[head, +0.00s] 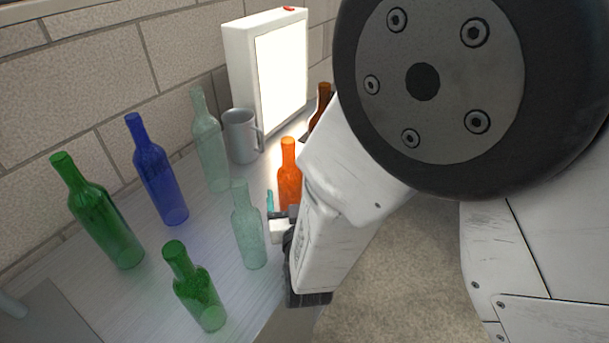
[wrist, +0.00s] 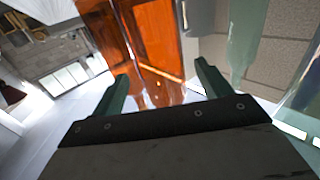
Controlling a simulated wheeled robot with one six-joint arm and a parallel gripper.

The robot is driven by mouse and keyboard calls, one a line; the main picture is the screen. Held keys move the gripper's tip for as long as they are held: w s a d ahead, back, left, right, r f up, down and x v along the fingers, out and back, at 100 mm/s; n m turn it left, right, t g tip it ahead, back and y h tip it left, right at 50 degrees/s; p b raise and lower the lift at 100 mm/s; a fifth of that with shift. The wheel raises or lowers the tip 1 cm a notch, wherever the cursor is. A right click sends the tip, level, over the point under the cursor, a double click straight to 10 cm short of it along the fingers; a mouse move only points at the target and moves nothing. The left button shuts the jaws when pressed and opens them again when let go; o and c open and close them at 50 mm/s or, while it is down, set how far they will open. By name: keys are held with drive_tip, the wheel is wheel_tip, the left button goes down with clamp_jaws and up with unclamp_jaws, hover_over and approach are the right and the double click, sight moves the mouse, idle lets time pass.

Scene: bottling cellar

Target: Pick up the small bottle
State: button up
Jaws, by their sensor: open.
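Several bottles could be called small. An orange bottle (head: 288,172) stands upright beside my gripper (head: 279,214) in the head view, its lower part partly hidden by the gripper and arm. In the wrist view orange glass (wrist: 152,38) fills the space ahead of and between the two teal fingers of my gripper (wrist: 162,78). The fingers are apart and nothing is clamped. A short pale green bottle (head: 248,232) stands just left of the gripper, and a short green bottle (head: 199,290) stands nearer the front.
A tall green bottle (head: 101,219), a blue bottle (head: 159,178) and a tall pale bottle (head: 210,150) stand to the left. A grey mug (head: 239,138) and a lit white panel (head: 281,75) are behind. A brown bottle (head: 321,103) is partly hidden by my arm.

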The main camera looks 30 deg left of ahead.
sight(289, 157)
drive_tip(key=x, duration=0.3)
drive_tip(key=shift+w+a, duration=0.2)
drive_tip(key=shift+a, duration=0.05)
drive_tip(key=c, duration=1.3)
drive_tip(key=shift+o, duration=0.2)
drive_tip(key=shift+r, duration=0.1)
wheel_tip(289, 157, up, 10)
drive_tip(key=shift+f, duration=0.1)
